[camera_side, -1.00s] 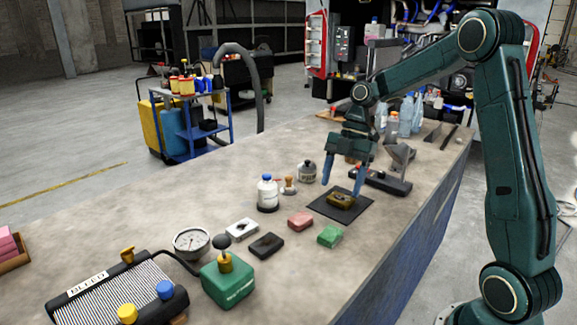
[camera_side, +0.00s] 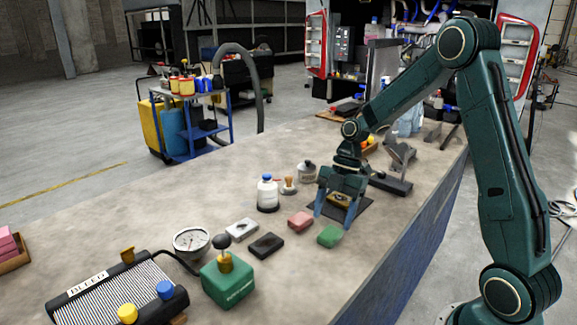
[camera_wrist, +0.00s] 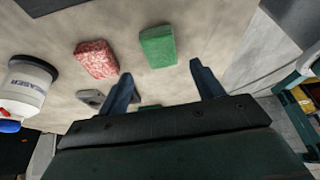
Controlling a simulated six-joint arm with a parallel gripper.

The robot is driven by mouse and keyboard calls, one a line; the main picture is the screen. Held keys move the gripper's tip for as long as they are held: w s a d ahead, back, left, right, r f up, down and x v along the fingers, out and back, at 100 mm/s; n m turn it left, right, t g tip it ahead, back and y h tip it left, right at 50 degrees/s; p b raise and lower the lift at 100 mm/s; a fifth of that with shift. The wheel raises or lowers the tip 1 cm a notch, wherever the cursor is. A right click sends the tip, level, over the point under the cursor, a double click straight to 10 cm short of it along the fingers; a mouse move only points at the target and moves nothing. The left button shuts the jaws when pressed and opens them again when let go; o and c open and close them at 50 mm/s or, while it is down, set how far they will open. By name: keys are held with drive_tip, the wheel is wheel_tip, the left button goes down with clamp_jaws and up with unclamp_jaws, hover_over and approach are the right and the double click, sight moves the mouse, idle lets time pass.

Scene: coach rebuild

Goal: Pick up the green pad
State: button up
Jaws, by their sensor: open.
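The green pad (camera_side: 330,236) lies flat on the bench in the side view, with the reddish pad (camera_side: 300,221) just left of it. In the wrist view the green pad (camera_wrist: 158,46) lies just beyond the fingertips, and the speckled red pad (camera_wrist: 96,59) is to its left. My gripper (camera_side: 334,214) is open, fingers pointing down, low over the bench just behind the green pad in the side view. In the wrist view the two blue fingers of my gripper (camera_wrist: 162,72) are spread with no pad between their tips. I cannot tell whether the fingertips touch the bench.
A black mat (camera_side: 361,208) with a brownish block (camera_side: 340,199) lies behind my fingers. A black pad (camera_side: 266,245) and a white pad (camera_side: 241,229) lie left. The white blue-capped bottle (camera_side: 267,194) stands behind them. Bare bench lies right of the green pad.

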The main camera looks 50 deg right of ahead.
sight(328, 234)
drive_tip(key=shift+s+x, duration=0.2)
drive_tip(key=shift+x, duration=2.2)
drive_tip(key=shift+d, duration=0.1)
drive_tip(key=shift+c, duration=0.3)
drive_tip(key=c, duration=1)
